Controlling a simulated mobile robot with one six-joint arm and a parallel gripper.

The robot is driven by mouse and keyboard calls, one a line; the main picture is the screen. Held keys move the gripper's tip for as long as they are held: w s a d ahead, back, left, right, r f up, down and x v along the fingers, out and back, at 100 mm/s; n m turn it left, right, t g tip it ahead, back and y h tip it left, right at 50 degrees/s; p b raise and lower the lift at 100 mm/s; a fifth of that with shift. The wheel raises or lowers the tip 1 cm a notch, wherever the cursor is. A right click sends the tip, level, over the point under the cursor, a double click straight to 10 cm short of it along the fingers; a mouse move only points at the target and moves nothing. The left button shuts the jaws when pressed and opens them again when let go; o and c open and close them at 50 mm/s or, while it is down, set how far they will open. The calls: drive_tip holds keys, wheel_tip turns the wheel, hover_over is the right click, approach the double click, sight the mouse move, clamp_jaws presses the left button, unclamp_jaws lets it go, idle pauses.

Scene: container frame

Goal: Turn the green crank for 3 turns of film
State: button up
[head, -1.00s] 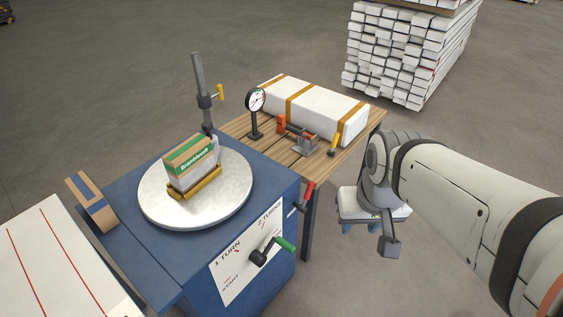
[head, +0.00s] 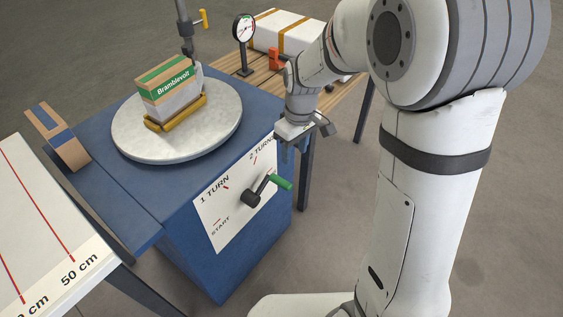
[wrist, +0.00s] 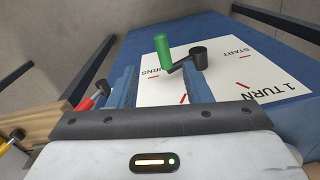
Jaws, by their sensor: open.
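The green crank handle (head: 281,182) sticks out to the right of its black hub (head: 251,198) on the blue machine's front. A white dial plate (head: 222,215) behind it reads START, 1 TURN and 2 TURNS. My gripper (head: 292,153) is open and empty, pointing down just above and beyond the handle. In the wrist view the green handle (wrist: 162,50) stands upright between and ahead of the two blue fingers (wrist: 160,88), apart from them. A carton labelled Bramblevolt (head: 168,82) stands with a white load on yellow supports on the round turntable (head: 130,140).
A red-handled lever (wrist: 102,88) is close left of the fingers in the wrist view. A wooden table (head: 338,97) with a gauge (head: 243,30) and a strapped white block (head: 288,35) stands behind. A white measuring board (head: 35,215) lies at left.

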drive_tip(key=n+b, duration=0.2)
hover_over(282, 180)
drive_tip(key=shift+g, duration=0.3)
drive_tip(key=f, duration=0.6)
drive_tip(key=shift+w+d+f, duration=0.2)
drive_tip(key=shift+w+f, duration=0.05)
drive_tip(key=shift+f, duration=0.05)
drive_tip(key=f, duration=0.3)
drive_tip(key=f+b, duration=0.1)
drive_tip(key=f, duration=0.3)
drive_tip(key=shift+s+a+f, duration=0.2)
drive_tip(key=shift+f, duration=0.1)
clamp_jaws()
